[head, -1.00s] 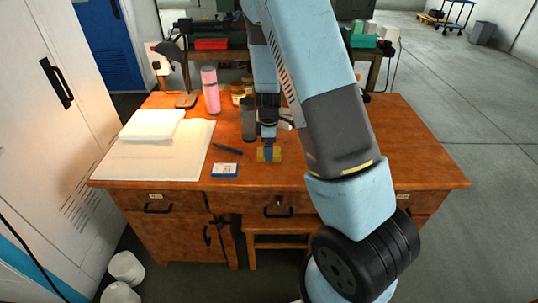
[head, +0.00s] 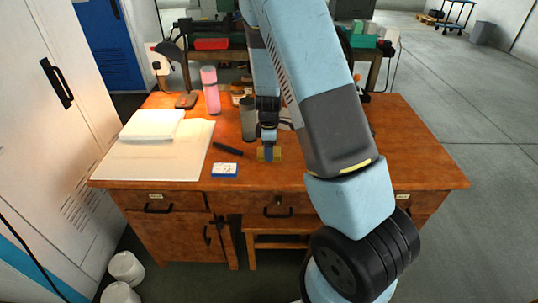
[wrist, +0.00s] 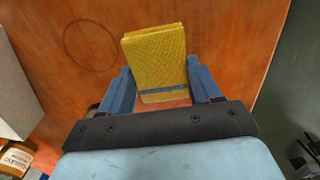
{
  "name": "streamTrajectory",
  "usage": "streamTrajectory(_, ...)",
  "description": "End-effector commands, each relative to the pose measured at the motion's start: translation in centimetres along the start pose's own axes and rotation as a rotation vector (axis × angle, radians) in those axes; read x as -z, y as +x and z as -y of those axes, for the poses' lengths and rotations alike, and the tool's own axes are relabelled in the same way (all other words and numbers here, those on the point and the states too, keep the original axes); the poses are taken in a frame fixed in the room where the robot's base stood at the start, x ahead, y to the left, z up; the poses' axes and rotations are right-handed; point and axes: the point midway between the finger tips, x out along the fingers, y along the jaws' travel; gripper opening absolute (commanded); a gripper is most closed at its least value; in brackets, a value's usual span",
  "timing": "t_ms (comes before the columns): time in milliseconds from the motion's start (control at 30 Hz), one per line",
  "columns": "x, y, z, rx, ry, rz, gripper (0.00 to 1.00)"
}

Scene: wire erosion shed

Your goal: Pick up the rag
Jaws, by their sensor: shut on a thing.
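The rag is a folded yellow cloth with a dark blue stripe, seen in the wrist view (wrist: 155,58) between the two blue fingers. My gripper (wrist: 160,80) is shut on it, one finger against each side. In the head view the rag (head: 277,155) is a small yellow patch at the gripper's tip (head: 268,155), over the front middle of the wooden desk (head: 420,165). I cannot tell whether the rag touches the desk top or is just above it.
A pink bottle (head: 210,90) and a dark grey cylinder (head: 248,119) stand behind the gripper. A black pen-like item (head: 228,149), a blue and white box (head: 224,170) and white paper sheets (head: 150,160) lie to the left. The desk's right side is mostly clear.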

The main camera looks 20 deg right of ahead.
Motion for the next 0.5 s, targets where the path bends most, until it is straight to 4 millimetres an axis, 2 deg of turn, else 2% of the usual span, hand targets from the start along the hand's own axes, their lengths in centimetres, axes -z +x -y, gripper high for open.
streamTrajectory(100,0.0,0.0,0.0,0.000,0.000,0.000,0.29)
streamTrajectory(333,0.0,-0.3,0.0,-0.001,0.000,-0.001,0.29)
streamTrajectory(500,0.0,-1.8,-0.1,-0.003,0.000,-0.002,0.29)
